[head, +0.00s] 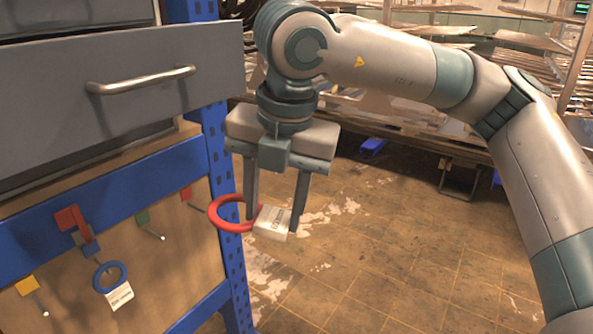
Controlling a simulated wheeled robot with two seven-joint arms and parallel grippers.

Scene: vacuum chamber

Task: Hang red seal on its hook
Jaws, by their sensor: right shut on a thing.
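My right gripper (273,222) points down and is shut on the red seal, a red ring (217,222) with a white tag (272,224). The seal is held in the air in front of the blue post. The ring's left edge appears close to the tip of a pin (198,207) below a small red marker (186,193) on the board. I cannot tell the depth gap between them. The ring shows no pin through it. The tag partly covers the ring's right side. My left gripper is not in view.
A blue ring (108,268) with a white tag hangs on the board (170,285) below a blue marker. Green (142,217) and yellow (27,285) markers have bare pins. A grey drawer (120,90) with a handle is above. Open floor (380,260) lies right.

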